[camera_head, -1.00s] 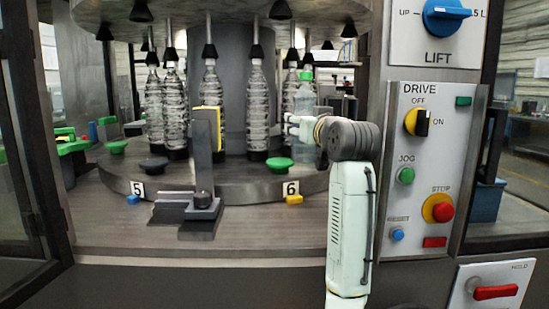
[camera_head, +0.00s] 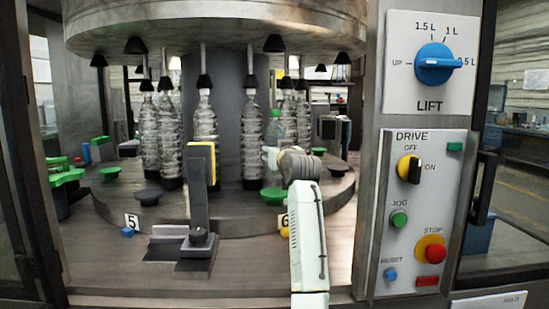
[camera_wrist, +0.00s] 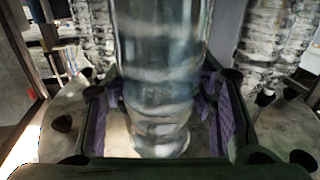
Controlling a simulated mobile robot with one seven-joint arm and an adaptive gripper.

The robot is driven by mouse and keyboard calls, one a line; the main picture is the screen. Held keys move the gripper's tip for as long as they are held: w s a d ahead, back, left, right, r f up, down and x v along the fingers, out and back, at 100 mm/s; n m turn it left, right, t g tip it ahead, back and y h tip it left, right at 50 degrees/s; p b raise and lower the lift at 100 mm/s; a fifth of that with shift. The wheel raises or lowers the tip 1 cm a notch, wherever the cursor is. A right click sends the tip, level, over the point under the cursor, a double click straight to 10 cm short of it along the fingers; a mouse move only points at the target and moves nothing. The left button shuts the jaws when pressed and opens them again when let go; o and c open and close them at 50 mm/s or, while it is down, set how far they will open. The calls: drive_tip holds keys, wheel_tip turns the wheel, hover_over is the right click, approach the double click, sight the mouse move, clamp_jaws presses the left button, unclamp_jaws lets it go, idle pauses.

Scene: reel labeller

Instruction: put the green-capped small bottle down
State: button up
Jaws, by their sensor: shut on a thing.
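The small bottle is clear with a green cap (camera_head: 276,113) and stands roughly upright behind my gripper in the head view. In the wrist view its clear body (camera_wrist: 160,70) fills the middle, between purple finger pads. My gripper (camera_head: 271,158) is shut on the bottle from the front; it also shows in the wrist view (camera_wrist: 160,112). A green round pad (camera_head: 273,196) is just below in the head view, beside the number 6 tag (camera_head: 284,221). My arm hides part of this area. I cannot tell whether the bottle's base touches anything.
Taller clear bottles (camera_head: 252,140) stand close behind and to the left, under black cones. A dark post with a yellow pad (camera_head: 202,165) stands to the left. A dark pad (camera_head: 148,196) is by the number 5 tag (camera_head: 132,221). The control panel (camera_head: 420,215) is at the right.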

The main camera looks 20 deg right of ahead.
drive_tip(key=shift+w+f+p, duration=0.15)
drive_tip(key=shift+f+p, duration=0.2)
drive_tip(key=shift+f, duration=0.5)
drive_tip(key=shift+w+f+p, duration=0.1)
drive_tip(key=shift+f+p, duration=0.25)
drive_tip(key=shift+f, duration=0.5)
drive_tip(key=shift+f, duration=0.1)
drive_tip(key=o, duration=1.6)
drive_tip(key=shift+f, duration=0.15)
drive_tip(key=shift+o, duration=0.2)
drive_tip(key=s+a+b, duration=0.1)
drive_tip(key=s+b, duration=0.3)
drive_tip(key=s, duration=0.8)
drive_tip(key=shift+b, duration=0.35)
